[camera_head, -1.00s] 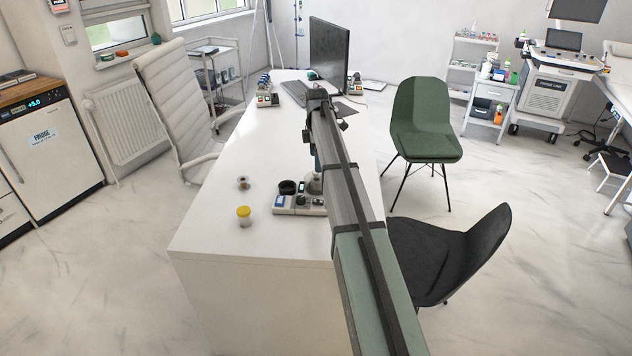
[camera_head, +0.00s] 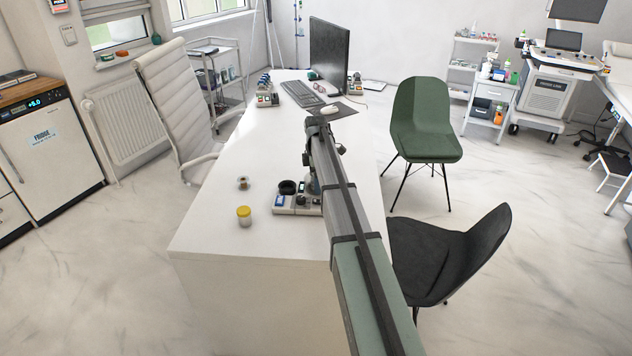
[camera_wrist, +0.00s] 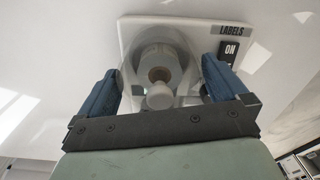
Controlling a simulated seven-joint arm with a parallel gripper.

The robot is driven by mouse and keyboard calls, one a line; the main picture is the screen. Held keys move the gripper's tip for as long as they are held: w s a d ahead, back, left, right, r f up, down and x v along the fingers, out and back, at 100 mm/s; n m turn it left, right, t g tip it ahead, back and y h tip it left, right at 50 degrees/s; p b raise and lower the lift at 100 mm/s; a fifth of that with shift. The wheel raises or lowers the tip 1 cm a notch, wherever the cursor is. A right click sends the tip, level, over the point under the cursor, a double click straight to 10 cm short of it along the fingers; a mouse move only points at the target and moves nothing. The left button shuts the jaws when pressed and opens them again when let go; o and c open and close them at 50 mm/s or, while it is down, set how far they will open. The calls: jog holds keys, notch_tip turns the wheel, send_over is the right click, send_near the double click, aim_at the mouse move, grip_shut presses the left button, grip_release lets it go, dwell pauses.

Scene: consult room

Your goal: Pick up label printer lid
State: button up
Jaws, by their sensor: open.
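The label printer (camera_wrist: 183,31) is a white device marked LABELS with a dark ON switch (camera_wrist: 229,51), seen from above in the wrist view. Its lid (camera_wrist: 128,72) looks like a clear round cover with a pale knob (camera_wrist: 159,97) in the middle. My gripper (camera_wrist: 160,68) is open, with one blue finger on each side of the lid. I cannot tell whether the fingers touch it.
On the white desk (camera_head: 215,225), a grey device with a black ring (camera_head: 287,187) stands left of my arm. A yellow-capped jar (camera_head: 244,216) and a small spool (camera_head: 243,183) are further left. The keyboard (camera_head: 301,94) and monitor (camera_head: 329,56) are at the far end.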

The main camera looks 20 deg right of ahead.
jog(key=shift+c, duration=0.3)
jog(key=c, duration=0.7)
notch_tip(320, 180, up, 9)
jog(key=shift+s+d+f+y, duration=0.1)
jog(key=shift+d+f+y, duration=0.1)
jog(key=shift+f+y, duration=0.15)
